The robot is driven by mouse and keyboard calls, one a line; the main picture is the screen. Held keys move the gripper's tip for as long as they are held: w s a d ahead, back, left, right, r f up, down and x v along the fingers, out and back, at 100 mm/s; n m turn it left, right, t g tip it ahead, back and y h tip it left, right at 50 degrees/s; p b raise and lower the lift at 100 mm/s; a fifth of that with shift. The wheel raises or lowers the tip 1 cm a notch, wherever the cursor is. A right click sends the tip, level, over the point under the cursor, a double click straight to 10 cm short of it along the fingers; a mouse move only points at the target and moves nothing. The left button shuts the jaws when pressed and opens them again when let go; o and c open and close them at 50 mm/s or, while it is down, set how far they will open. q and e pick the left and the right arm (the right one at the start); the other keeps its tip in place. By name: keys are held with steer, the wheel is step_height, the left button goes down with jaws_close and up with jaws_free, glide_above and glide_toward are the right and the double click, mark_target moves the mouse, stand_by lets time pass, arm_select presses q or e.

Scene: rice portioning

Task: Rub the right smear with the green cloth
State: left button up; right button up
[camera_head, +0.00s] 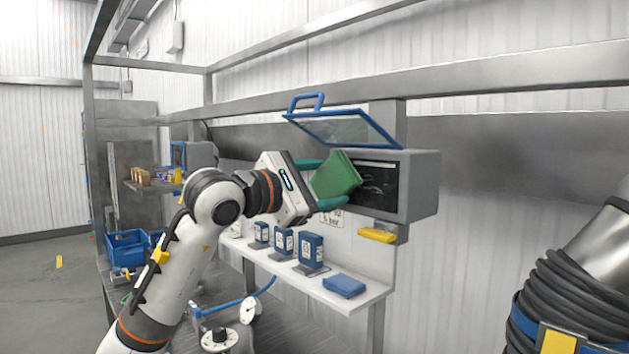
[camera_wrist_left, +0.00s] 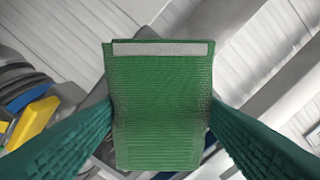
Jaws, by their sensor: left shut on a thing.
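My left gripper (camera_head: 318,182) is shut on the folded green cloth (camera_head: 338,174). In the left wrist view the cloth (camera_wrist_left: 160,100) hangs between the two green fingers, with a pale strip along its upper edge. In the head view the cloth is at the left part of a dark panel (camera_head: 378,182) on a grey wall box. Pale smear marks (camera_head: 376,187) show on the panel to the right of the cloth. The cloth hides the panel's left part, and I cannot tell whether it touches the panel. My right gripper is not in view.
A blue-framed clear cover (camera_head: 345,129) is raised above the grey box (camera_head: 424,185). A yellow piece (camera_head: 377,235) sits below it. A white shelf (camera_head: 345,301) below holds blue boxes (camera_head: 311,250) and a flat blue item (camera_head: 344,285). A metal rail crosses above.

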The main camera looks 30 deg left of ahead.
mark_target(373, 183)
arm_select(q)
steer(key=shift+w+d, duration=0.15)
steer(key=shift+w, duration=0.3)
stand_by(0.6)
steer(key=shift+d, duration=0.1)
steer(key=shift+s+d, duration=0.4)
steer(key=shift+d, duration=0.85)
steer(key=shift+s+d, duration=0.45)
steer(key=shift+d, duration=0.8)
steer(key=shift+s+d, duration=0.4)
steer(key=shift+d, duration=0.85)
steer(key=shift+w+d+b, duration=0.1)
steer(key=shift+w+b, duration=0.05)
steer(key=shift+b, duration=0.3)
steer(key=shift+w+a+r, duration=0.1)
steer(key=shift+w+a, duration=0.15)
steer(key=shift+a, duration=0.2)
steer(key=shift+w+a, duration=0.2)
steer(key=shift+a, duration=0.25)
steer(key=shift+w+a+r, duration=0.1)
steer(key=shift+w+a, duration=0.25)
steer(key=shift+a, duration=0.65)
steer(key=shift+w+a+f, duration=0.1)
steer(key=shift+w+a, duration=0.3)
steer(key=shift+a, duration=0.6)
steer(key=shift+w+a+r, duration=0.1)
steer(key=shift+w+a, duration=0.25)
steer(key=shift+a, duration=0.65)
